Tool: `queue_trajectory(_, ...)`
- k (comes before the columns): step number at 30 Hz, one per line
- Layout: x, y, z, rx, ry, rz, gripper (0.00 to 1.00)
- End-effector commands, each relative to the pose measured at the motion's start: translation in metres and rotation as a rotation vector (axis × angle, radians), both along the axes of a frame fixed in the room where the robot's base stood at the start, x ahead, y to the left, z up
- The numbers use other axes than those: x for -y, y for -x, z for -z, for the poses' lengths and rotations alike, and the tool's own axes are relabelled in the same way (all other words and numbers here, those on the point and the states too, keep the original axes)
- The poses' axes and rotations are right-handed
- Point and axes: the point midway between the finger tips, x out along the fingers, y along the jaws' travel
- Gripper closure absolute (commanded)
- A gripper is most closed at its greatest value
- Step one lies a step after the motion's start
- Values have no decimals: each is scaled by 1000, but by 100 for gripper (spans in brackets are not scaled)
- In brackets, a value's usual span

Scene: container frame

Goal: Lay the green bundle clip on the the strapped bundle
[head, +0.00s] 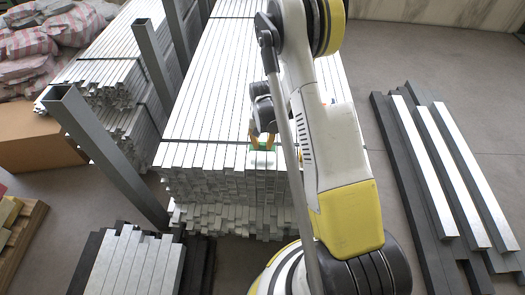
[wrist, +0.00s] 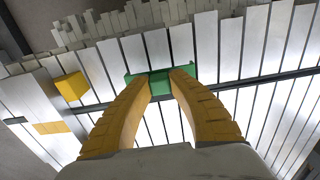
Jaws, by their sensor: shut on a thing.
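The strapped bundle (head: 215,95) is a long stack of pale metal bars in the middle of the head view. In the wrist view the bundle (wrist: 215,45) fills most of the picture, with a dark strap (wrist: 255,80) across it. My gripper (head: 262,142) is over the bundle's near end. In the wrist view its orange fingers (wrist: 160,78) are shut on the green bundle clip (wrist: 159,87). The clip (head: 262,148) shows small in the head view. It is at or just above the bars; I cannot tell whether it touches them.
A yellow block (wrist: 71,86) shows at left in the wrist view. Grey upright posts (head: 105,155) stand left of the bundle, beside another bar stack (head: 105,75). Loose dark and pale beams (head: 425,165) lie on the floor at right. A cardboard box (head: 40,143) is at left.

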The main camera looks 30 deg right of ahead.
Motion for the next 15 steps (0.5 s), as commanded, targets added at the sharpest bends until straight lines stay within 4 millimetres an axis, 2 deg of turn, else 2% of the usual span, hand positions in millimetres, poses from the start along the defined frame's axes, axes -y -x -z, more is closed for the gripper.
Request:
queue_trajectory(1, 0, 0, 13, 0, 0, 0, 100)
queue_trajectory(4, 0, 0, 28, 0, 0, 0, 100)
queue_trajectory(15, 0, 0, 31, 0, 0, 0, 100)
